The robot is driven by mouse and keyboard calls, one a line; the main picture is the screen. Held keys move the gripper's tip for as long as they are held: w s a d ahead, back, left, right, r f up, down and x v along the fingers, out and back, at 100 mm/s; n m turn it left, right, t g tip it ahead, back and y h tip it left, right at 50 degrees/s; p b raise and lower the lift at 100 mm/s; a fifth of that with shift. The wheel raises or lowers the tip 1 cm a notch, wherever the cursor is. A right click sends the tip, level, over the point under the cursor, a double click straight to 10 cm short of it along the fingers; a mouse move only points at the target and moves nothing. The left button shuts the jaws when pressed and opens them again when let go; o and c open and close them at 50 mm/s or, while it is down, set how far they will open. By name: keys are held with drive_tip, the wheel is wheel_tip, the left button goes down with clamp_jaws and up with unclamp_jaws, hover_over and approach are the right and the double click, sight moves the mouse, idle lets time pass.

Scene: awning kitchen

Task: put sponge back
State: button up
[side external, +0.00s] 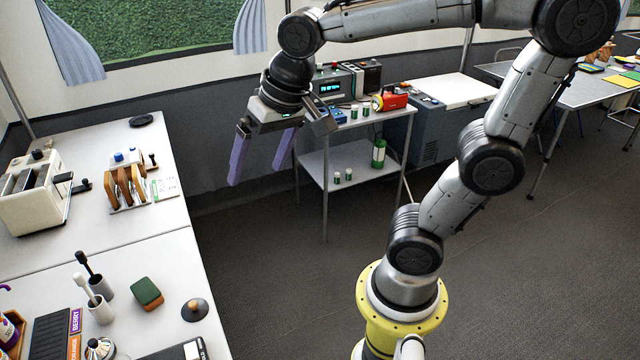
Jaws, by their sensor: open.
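The sponge (147,292) is a small block with a dark green top and an orange-brown side. It lies on the near white counter, to the right of two upright holders with brushes. My gripper (257,175) has two purple fingers, spread apart and pointing down with nothing between them. It hangs in the air beyond the counter's right edge, higher than the sponge and well away from it. No place for the sponge can be made out for certain.
Near the sponge stand a white brush holder (101,309), a grey one (103,285) and a dark round knob-topped object (194,309). A toaster (38,190) and a rack with wooden pieces (128,186) stand farther back. A metal cart (350,160) with devices stands behind my gripper.

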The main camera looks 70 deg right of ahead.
drive_tip(key=s+d+f+n+t, duration=0.1)
drive_tip(key=s+f+n, duration=0.2)
drive_tip(key=s, duration=0.6)
drive_tip(key=shift+s+d+n, duration=0.15)
drive_tip(key=shift+s+n, duration=0.25)
drive_tip(key=shift+n, duration=0.8)
